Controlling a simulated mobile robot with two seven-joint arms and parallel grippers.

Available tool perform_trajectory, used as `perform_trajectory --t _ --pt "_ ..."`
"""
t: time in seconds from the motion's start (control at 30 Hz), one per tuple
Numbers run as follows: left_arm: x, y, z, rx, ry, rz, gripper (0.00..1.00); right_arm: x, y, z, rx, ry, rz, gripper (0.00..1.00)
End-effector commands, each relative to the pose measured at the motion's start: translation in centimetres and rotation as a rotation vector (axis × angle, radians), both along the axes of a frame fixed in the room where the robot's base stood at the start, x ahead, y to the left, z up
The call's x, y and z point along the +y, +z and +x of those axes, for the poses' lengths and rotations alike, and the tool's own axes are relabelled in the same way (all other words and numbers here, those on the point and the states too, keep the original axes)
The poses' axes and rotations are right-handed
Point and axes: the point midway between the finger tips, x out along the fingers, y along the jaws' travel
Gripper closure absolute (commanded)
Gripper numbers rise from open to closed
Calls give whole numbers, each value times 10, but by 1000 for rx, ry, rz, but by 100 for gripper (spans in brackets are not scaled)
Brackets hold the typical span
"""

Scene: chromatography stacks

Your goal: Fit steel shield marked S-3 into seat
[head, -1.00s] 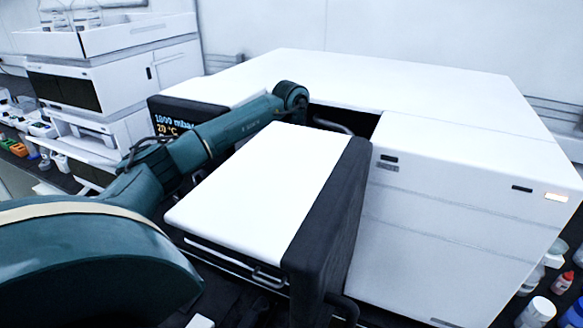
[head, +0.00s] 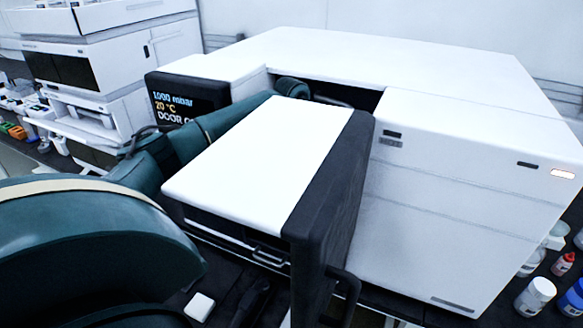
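The white instrument (head: 450,190) fills the middle and right, with a dark opening (head: 350,92) in its face. A thick white block with a black front (head: 325,190) stands out from it, apparently its open door. My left arm (head: 215,122) reaches in from the left, behind this block, towards the opening. Its gripper is hidden there, so I see neither its fingers nor anything held. My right gripper is not in view. I see neither the steel shield marked S-3 nor its seat.
A display (head: 185,100) reads "1000 mbar", "20 °C" and a partly covered "DOOR" line. A black handle (head: 345,292) juts from the door's front. A small white block (head: 200,306) lies on the dark bench. Bottles (head: 535,297) stand at right; stacked modules (head: 75,68) at left.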

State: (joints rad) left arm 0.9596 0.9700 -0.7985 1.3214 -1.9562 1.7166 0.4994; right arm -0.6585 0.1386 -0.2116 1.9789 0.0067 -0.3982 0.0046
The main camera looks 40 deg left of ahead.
Motion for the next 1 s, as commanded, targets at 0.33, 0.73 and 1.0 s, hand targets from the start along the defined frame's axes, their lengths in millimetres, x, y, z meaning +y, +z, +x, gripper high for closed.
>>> perform_trajectory --t 0.33,0.73,1.0 --pt "0 -3 0 -1 0 0 75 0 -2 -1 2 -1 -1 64" --pt "0 -7 0 -2 0 0 42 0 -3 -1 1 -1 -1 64" --pt "0 -8 0 -1 0 0 20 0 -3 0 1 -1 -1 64"
